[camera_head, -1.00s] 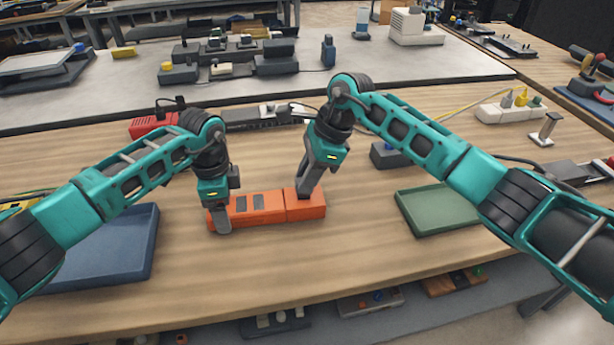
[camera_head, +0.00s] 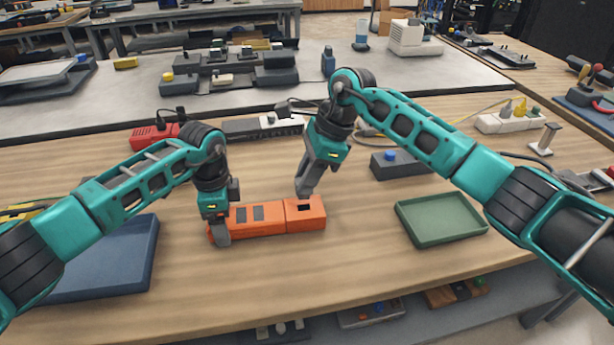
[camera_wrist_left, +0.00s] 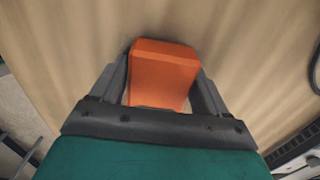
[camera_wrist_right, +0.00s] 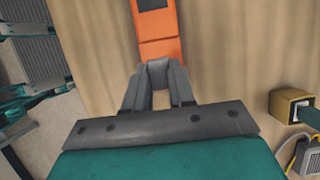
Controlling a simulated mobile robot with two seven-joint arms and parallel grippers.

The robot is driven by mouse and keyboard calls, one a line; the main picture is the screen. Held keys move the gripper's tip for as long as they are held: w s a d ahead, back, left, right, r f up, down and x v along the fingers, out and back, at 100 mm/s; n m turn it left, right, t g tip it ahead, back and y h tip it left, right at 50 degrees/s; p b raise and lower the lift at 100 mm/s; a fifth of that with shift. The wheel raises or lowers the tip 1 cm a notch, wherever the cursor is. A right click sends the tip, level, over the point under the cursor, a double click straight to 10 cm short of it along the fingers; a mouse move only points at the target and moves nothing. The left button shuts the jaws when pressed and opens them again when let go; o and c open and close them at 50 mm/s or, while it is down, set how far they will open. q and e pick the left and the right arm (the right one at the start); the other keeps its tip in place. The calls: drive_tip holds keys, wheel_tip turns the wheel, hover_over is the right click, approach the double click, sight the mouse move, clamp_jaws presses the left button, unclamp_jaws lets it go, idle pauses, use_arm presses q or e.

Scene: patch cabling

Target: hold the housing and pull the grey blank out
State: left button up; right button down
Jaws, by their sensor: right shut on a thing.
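The orange housing (camera_head: 270,229) lies on the wooden table, with two grey plates on its top and a dark open slot (camera_head: 305,207) in its right section. My left gripper (camera_head: 218,238) straddles the housing's left end; in the left wrist view its fingers press on both sides of the orange body (camera_wrist_left: 165,75).
A blue tray (camera_head: 143,283) lies at the left and a green tray (camera_head: 440,235) at the right. A dark box with a blue button (camera_head: 398,165) and a red device (camera_head: 152,136) stand behind. The table in front of the housing is clear.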

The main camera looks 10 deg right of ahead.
use_arm(q)
drive_tip(key=o, duration=0.4)
drive_tip(key=shift+w, duration=0.1)
drive_tip(key=shift+o, duration=0.2)
drive_tip(key=shift+r, duration=0.15)
wheel_tip(320, 180, up, 12)
